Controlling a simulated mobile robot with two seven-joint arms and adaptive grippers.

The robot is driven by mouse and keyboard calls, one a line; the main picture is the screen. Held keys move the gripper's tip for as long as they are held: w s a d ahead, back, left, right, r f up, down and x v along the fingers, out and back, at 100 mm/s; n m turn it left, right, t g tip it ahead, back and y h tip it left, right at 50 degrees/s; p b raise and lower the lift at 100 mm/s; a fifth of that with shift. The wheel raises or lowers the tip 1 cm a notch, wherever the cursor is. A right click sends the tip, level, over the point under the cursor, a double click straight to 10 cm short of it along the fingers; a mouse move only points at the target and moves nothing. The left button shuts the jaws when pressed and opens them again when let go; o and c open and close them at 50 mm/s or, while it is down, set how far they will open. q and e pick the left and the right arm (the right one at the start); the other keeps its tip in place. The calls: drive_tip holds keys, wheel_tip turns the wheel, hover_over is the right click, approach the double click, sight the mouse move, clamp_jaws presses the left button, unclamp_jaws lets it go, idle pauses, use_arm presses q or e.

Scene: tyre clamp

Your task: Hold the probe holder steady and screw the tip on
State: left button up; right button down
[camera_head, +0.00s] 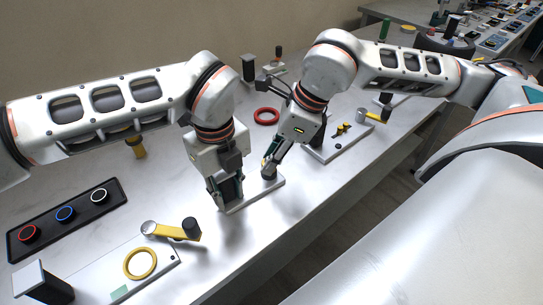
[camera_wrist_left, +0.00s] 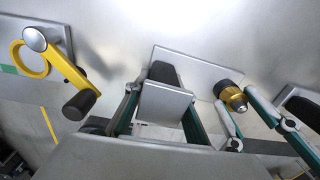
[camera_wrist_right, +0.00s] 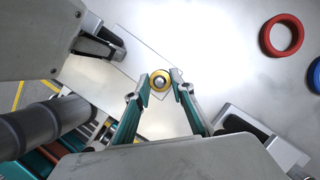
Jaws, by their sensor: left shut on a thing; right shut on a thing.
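The probe holder shows as a light grey base plate (camera_head: 262,193) with a dark upright block (camera_wrist_left: 163,73) and a short dark post (camera_head: 268,173). My left gripper (camera_head: 228,196) is shut on the block, whose flat silver top (camera_wrist_left: 165,104) shows between its fingers. The gold tip (camera_wrist_right: 159,80) is at the top of the post, with a grey centre; it also shows in the left wrist view (camera_wrist_left: 236,98). My right gripper (camera_wrist_right: 162,90) is shut on the tip from above. I cannot tell how far the tip is threaded.
A plate with a yellow ring (camera_head: 140,263) and yellow lever (camera_head: 172,231) lies front left. A black tray (camera_head: 67,218) holds red, blue and white rings. A loose red ring (camera_head: 266,116) lies behind. Another fixture (camera_head: 342,139) stands right. The table's front edge is near.

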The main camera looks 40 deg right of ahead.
use_arm(q)
drive_tip(key=shift+w+d+r, duration=0.1)
use_arm(e)
drive_tip(key=shift+s+a, duration=0.15)
drive_tip(key=shift+a, duration=0.05)
drive_tip(key=m, duration=0.3)
drive_tip(key=shift+s+a+t+h, duration=0.1)
drive_tip(key=shift+t+h, duration=0.3)
drive_tip(key=shift+m, duration=0.6)
drive_tip(key=shift+h, duration=0.3)
drive_tip(key=shift+m+h, duration=0.4)
drive_tip(key=shift+m, duration=0.9)
drive_tip(key=c, duration=1.7)
unclamp_jaws()
drive_tip(key=shift+t, duration=0.3)
